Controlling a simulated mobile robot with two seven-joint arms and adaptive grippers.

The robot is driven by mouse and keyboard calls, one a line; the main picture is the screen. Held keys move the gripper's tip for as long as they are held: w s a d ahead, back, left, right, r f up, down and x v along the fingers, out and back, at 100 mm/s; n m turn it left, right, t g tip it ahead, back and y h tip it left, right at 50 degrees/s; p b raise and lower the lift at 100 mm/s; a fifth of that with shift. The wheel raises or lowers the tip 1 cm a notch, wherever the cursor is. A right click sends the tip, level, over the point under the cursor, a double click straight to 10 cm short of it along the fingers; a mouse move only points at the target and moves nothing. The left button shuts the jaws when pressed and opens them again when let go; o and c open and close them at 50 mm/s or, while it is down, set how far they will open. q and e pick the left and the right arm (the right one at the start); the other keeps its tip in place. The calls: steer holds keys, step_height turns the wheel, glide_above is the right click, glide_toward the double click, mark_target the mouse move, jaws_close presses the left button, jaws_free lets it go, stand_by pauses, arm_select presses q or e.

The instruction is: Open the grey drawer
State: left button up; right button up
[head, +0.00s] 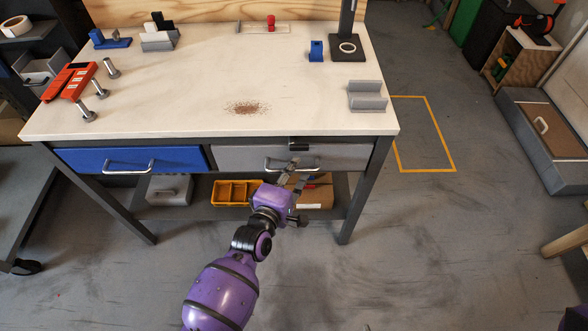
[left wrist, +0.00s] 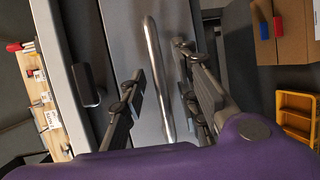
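The grey drawer (head: 345,156) is at the right under the workbench top and looks shut, its front level with the blue drawer's. Its silver bar handle (head: 272,168) is partly covered by my left gripper (head: 297,177) in the head view. In the left wrist view the handle (left wrist: 153,60) runs lengthwise between the two spread fingers of my left gripper (left wrist: 158,72). The fingers are open, with a gap on each side of the bar. I cannot tell how deep the bar sits between them.
The blue drawer (head: 130,160) is to the left. A dark block (head: 299,143) sits at the bench edge above the grey drawer. A yellow bin (head: 232,193) and a cardboard box (head: 318,194) stand on the lower shelf. Floor in front is clear.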

arm_select(q)
steer(key=shift+w+d, duration=0.1)
steer(key=shift+w, duration=0.15)
jaws_close()
steer(key=s+p, duration=0.3)
steer(key=s, duration=2.5)
steer(key=shift+s, duration=0.4)
jaws_free()
